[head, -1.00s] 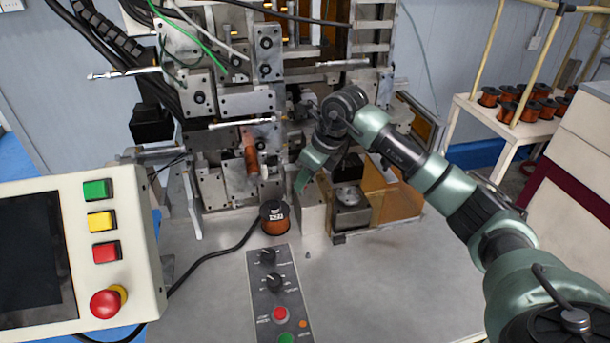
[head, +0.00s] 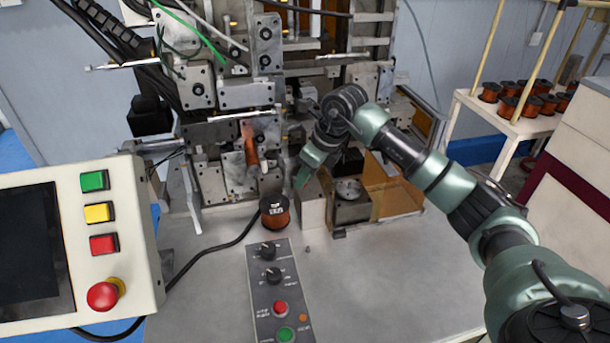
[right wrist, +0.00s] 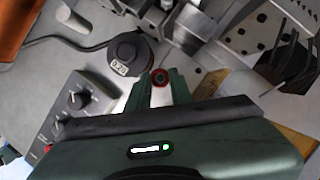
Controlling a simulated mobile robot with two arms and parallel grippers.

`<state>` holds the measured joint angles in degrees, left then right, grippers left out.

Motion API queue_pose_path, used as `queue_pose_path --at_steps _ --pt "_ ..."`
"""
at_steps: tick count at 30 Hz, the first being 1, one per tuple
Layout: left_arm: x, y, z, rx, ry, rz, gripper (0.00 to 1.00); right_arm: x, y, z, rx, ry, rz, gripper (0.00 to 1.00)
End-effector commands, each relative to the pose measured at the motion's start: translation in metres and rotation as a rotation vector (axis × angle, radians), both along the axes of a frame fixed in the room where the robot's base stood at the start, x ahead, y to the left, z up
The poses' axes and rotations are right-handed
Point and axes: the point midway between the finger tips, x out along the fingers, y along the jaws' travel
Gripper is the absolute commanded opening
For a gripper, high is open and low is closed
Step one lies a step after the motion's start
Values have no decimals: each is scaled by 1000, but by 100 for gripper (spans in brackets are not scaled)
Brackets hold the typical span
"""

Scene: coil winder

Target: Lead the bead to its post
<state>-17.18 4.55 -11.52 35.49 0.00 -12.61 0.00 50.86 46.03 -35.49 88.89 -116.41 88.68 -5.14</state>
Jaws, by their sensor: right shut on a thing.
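My right gripper (head: 300,182) points down beside the block at the foot of the winder. In the right wrist view its green fingers (right wrist: 161,84) are shut on a small red ring-shaped bead (right wrist: 160,77), held at the fingertips. In the head view the bead is too small or hidden to make out. I cannot tell which part is its post; a small grey stub (head: 307,249) stands on the table right of the switch panel. My left gripper is not in view.
A copper wire spool (head: 274,213) stands just left of the right gripper. The switch panel (head: 272,298) lies in front of it, with a large control box (head: 135,215) at left. The winder's plates (head: 248,103) rise behind. The table's front right is clear.

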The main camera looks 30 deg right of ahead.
Motion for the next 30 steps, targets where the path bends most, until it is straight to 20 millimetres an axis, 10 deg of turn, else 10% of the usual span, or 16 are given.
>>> queue_pose_path --at_steps 9,10,13,30 --pt "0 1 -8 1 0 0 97 0 0 -10 0 0 -1 0" --pt "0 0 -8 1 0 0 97 0 0 -10 1 -1 -1 24" --pt "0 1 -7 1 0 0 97 0 0 -9 0 0 -1 47" --pt "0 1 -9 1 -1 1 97 -1 -2 -6 -2 -1 -3 47"
